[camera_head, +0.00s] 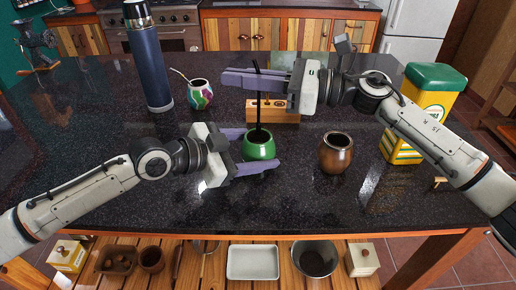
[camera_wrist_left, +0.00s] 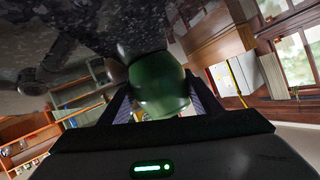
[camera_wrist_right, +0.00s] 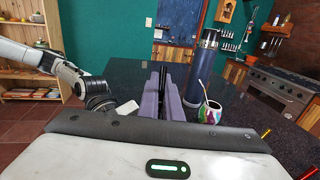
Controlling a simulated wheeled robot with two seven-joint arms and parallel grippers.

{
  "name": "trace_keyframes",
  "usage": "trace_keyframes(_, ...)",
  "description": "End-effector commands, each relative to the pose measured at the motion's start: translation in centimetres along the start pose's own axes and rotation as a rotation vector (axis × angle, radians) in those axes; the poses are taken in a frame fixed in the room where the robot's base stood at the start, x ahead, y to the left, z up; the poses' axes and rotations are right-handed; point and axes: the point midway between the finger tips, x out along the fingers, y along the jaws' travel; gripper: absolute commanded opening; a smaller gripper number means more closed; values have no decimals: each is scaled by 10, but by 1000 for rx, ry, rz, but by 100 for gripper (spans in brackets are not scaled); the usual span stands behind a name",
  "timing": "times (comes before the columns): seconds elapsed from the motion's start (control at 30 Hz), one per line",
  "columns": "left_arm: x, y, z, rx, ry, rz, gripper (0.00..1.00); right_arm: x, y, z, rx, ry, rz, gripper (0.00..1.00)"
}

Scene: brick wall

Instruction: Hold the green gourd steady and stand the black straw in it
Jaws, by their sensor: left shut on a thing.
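The green gourd (camera_head: 259,150) is upright at the middle of the dark counter in the head view. My left gripper (camera_head: 261,149) is shut around its sides, one finger behind and one in front. The gourd also shows between the fingers in the left wrist view (camera_wrist_left: 158,85). My right gripper (camera_head: 240,79) is above the gourd, its fingers closed on the black straw (camera_head: 257,110). The straw is nearly upright, and its lower end is at the gourd's dark mouth; how deep it sits I cannot tell. Its upper part shows between the right fingers in the right wrist view (camera_wrist_right: 162,78).
A wooden stand (camera_head: 285,114) is behind the gourd. A brown gourd (camera_head: 336,153) is to the right, with a green and yellow tin (camera_head: 433,90) beyond. A blue flask (camera_head: 150,68) and a colourful gourd with a straw (camera_head: 200,95) are at the back left. The front counter is clear.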

Motion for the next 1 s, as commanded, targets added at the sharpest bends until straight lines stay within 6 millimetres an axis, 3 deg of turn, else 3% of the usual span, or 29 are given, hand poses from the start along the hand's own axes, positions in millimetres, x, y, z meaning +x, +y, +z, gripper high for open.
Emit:
trace_keyframes(0.27,0,0,0,1,0,-1,30,0,0,-1,-1,0,0,0)
trace_keyframes(0.43,0,0,0,1,0,-1,30,0,0,-1,-1,0,0,26)
trace_keyframes(0.77,0,0,0,1,0,-1,30,-3,0,-1,0,0,-1,26)
trace_keyframes(1.0,0,0,0,1,0,-1,30,-41,-1,-2,0,1,-4,26)
